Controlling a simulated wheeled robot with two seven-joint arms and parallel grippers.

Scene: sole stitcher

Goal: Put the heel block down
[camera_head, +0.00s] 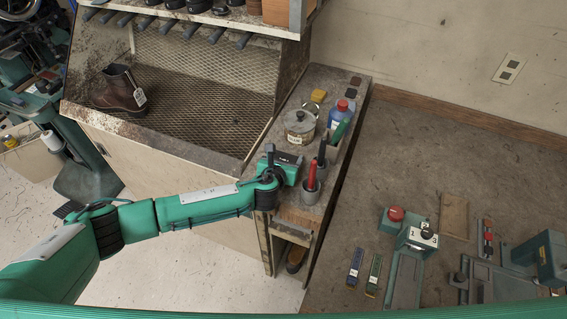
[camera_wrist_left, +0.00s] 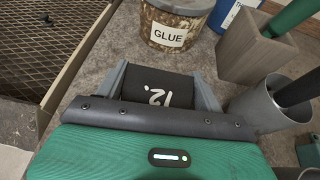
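My left gripper (camera_head: 287,160) is over the narrow grey shelf top (camera_head: 285,103), near its left edge. In the left wrist view its two grey fingers (camera_wrist_left: 160,82) are on either side of a black heel block (camera_wrist_left: 158,92) with a white "12." on it, shut on it. In the head view only a small dark part of the block shows at the hand. The lower part of the block is hidden behind the hand, and I cannot tell whether it touches the shelf top. My right gripper is not in view.
A glue can (camera_head: 300,127) stands just beyond the block. A blue bottle (camera_head: 341,113), a holder with a green handle and metal cups (camera_head: 310,193) with tools stand to the right. A mesh-floored booth (camera_head: 200,100) with a brown boot (camera_head: 120,92) is at left.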

